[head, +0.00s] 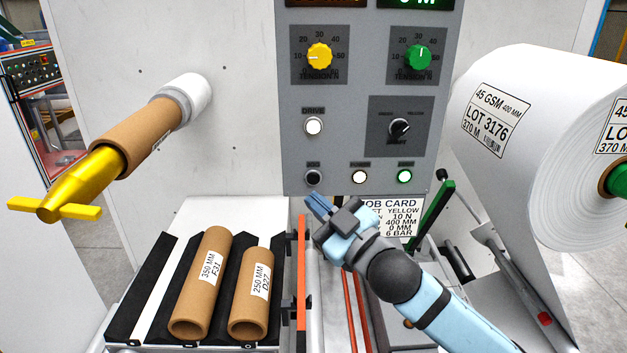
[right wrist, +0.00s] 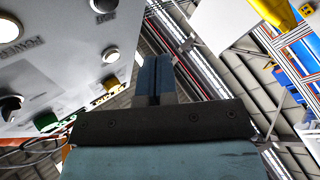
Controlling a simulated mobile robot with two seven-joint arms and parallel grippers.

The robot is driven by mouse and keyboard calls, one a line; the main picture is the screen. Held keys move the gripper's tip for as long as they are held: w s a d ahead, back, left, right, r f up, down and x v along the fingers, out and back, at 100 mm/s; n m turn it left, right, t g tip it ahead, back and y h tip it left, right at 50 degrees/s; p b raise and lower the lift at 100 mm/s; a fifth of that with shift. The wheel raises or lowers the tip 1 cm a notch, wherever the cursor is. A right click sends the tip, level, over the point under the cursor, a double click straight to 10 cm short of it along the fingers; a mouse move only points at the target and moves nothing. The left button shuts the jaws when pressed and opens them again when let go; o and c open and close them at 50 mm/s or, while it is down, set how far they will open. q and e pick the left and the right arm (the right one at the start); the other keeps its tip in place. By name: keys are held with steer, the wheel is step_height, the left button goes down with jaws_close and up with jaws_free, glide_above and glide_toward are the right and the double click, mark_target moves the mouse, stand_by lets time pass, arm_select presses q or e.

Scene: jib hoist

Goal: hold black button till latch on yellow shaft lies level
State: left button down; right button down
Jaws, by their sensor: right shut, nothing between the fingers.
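The black button (head: 313,177) is at the lower left of the grey control panel. My right gripper (head: 314,201) is shut and empty, its fingertips just below the button in the head view; I see no clear contact. The shut fingers (right wrist: 157,65) also show in the right wrist view. The yellow shaft (head: 85,180) sticks out at the left through a brown core. The latch (head: 55,209), a yellow crossbar on its tip, lies nearly level, its right end slightly lower. My left gripper is out of view.
The panel (head: 355,75) also carries dials, a white drive button (head: 313,126) and lit lamps. A rack below holds two brown cores (head: 206,275). A large white roll (head: 545,150) stands at the right. A job card (head: 390,212) hangs beside my right gripper.

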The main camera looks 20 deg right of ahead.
mark_target(313, 179)
steer(key=shift+w+d, duration=0.25)
steer(key=shift+w, duration=0.55)
steer(key=shift+w+d, duration=0.2)
steer(key=shift+w, duration=0.6)
steer(key=shift+w+d, duration=0.25)
steer(key=shift+w, duration=0.55)
steer(key=shift+w, duration=0.1)
steer(key=shift+w+d+p, duration=0.1)
steer(key=shift+w+p, duration=0.2)
steer(key=shift+w, duration=0.05)
